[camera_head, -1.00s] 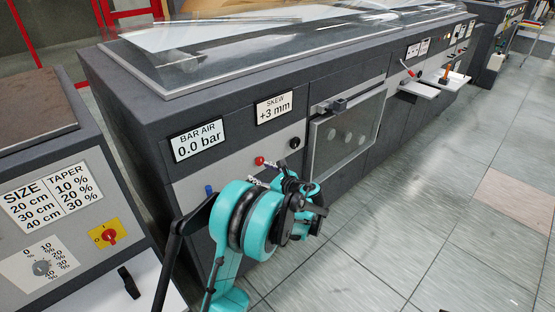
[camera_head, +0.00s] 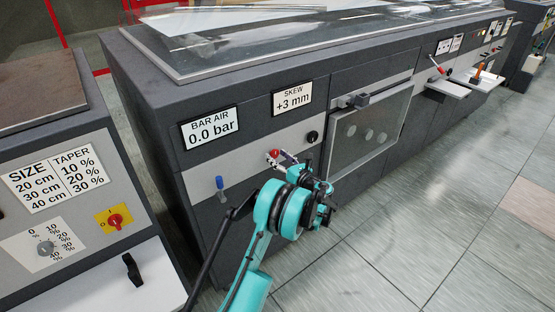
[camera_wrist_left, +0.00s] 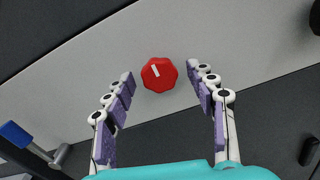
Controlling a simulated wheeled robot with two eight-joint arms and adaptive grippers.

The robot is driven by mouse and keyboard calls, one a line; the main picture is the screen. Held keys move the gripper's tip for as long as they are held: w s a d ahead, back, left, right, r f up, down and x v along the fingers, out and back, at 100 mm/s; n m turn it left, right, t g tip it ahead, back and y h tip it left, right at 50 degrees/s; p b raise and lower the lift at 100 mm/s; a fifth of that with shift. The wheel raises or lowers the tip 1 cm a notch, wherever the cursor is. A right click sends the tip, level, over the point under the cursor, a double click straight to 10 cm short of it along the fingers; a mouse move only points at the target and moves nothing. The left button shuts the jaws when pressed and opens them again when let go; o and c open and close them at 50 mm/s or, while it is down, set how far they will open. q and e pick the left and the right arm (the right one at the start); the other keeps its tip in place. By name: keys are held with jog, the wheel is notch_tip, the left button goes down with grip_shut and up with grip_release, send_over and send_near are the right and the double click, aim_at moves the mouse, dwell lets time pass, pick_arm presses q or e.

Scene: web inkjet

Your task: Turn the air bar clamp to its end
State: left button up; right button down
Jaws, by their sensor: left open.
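A red knob (camera_head: 274,153) with a white pointer mark sits on the light grey strip of the machine front, below the "BAR AIR 0.0 bar" sign (camera_head: 210,129). The red knob (camera_wrist_left: 159,74) also shows in the left wrist view, its pointer tilted up and slightly left. My left gripper (camera_head: 287,157) is open in front of the panel. In the wrist view its purple-padded fingers stand on both sides of the knob, apart from it. A blue lever (camera_head: 220,184) is to the left and a black knob (camera_head: 312,136) to the right. My right gripper is out of view.
A "SKEW +3 mm" sign (camera_head: 292,98) is above the strip. A windowed door (camera_head: 368,128) with a handle is at the right. A second cabinet (camera_head: 62,178) with dials stands close on the left. The tiled floor (camera_head: 425,215) at right is clear.

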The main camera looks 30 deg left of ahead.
pick_arm(q)
jog(key=shift+a, duration=0.15)
jog(key=c, duration=1.2)
jog(key=shift+o, duration=0.2)
